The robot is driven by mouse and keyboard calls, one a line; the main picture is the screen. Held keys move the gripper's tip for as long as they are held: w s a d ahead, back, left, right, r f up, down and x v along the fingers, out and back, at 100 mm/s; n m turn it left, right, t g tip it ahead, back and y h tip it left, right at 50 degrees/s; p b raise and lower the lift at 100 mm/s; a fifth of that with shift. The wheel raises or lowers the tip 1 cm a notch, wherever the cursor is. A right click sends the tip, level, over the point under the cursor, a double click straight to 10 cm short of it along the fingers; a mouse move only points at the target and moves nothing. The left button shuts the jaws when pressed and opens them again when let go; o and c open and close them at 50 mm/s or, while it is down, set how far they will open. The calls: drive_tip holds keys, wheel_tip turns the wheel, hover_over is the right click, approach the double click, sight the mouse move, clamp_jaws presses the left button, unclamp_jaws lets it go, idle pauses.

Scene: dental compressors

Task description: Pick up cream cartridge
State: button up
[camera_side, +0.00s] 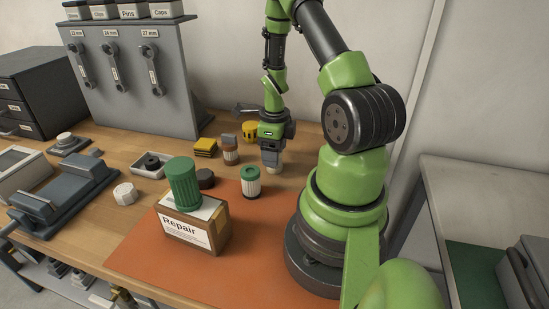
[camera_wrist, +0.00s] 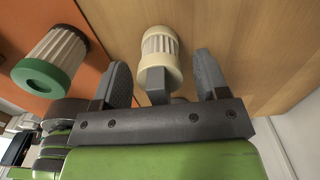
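The cream cartridge (camera_wrist: 160,48), a pleated filter with cream end caps, stands on the wooden table top in the wrist view. In the side view its lower part (camera_side: 272,169) shows just under my gripper (camera_side: 273,152); its top is hidden there. In the wrist view my gripper (camera_wrist: 161,66) is open, with one grey finger on each side of the cartridge and a visible gap at both sides. I cannot tell how far the fingertips reach down along it.
A green-capped white cartridge (camera_side: 251,182) stands nearby on the orange mat (camera_side: 150,258). A brown-and-white cartridge (camera_side: 230,149), yellow blocks (camera_side: 205,147) and a yellow round part (camera_side: 250,131) are close behind. A green ribbed canister (camera_side: 184,184) stands on the Repair box (camera_side: 186,236).

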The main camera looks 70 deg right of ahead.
drive_tip(key=c, duration=0.8)
drive_tip(key=shift+c, duration=0.2)
